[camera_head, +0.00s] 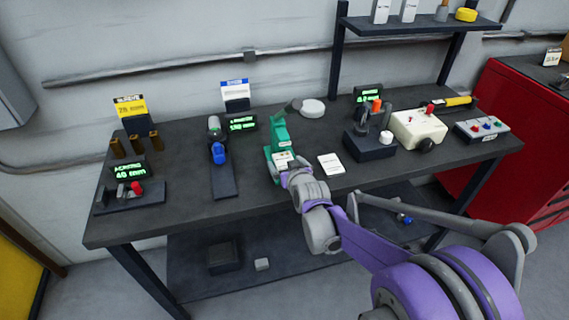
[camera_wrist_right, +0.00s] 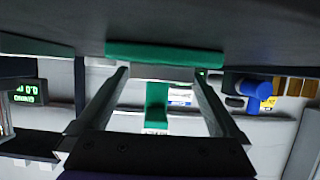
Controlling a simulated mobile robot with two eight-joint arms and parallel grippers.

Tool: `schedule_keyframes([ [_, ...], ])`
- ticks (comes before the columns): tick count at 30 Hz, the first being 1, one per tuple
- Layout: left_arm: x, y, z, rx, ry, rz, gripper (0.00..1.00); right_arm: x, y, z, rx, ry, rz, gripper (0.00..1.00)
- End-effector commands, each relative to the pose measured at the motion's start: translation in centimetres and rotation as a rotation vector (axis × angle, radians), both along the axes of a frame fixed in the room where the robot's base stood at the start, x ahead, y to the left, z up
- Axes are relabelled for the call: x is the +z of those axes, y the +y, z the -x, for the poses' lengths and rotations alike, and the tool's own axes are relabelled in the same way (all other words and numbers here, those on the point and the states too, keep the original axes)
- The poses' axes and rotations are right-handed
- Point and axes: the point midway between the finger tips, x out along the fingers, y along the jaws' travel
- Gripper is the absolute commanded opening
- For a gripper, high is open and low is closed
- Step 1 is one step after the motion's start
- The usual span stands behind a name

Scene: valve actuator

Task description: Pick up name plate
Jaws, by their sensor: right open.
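A small pale plate with dark markings (camera_head: 283,158) shows at the base of a green press-like fixture (camera_head: 279,135) near the middle of the bench. A separate white card (camera_head: 331,165) lies flat on the bench to its right. I cannot tell for certain which is the name plate. My right gripper (camera_head: 284,172) is at the front of the green fixture, its tips partly hidden by the wrist. In the right wrist view, which is upside down, its fingers (camera_wrist_right: 163,75) are apart, with the green fixture (camera_wrist_right: 165,52) beyond them and nothing visibly held. My left gripper is not in view.
The dark bench (camera_head: 160,217) also carries a blue-knobbed device (camera_head: 219,153), a red-button device (camera_head: 137,188), a dark block fixture (camera_head: 369,146) and a cream box (camera_head: 419,128). A red cabinet (camera_head: 505,150) stands at the right.

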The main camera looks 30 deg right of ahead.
Motion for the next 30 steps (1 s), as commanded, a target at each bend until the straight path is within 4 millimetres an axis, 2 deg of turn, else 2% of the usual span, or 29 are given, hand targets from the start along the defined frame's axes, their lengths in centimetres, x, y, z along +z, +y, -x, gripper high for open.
schedule_keyframes([
  [3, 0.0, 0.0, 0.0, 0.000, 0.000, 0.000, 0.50, 0.0, 0.0, 0.0, 0.000, 0.000, 0.000, 0.98],
  [17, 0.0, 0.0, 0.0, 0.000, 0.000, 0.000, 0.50, 0.0, 0.0, 0.0, 0.000, 0.000, 0.000, 0.15],
  [26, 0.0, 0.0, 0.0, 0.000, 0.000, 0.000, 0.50, 0.2, 0.0, 0.0, 0.000, 0.000, 0.000, 0.13],
  [30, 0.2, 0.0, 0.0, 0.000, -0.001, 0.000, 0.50, 1.0, 0.0, 0.0, 0.000, -0.001, 0.000, 0.13],
])
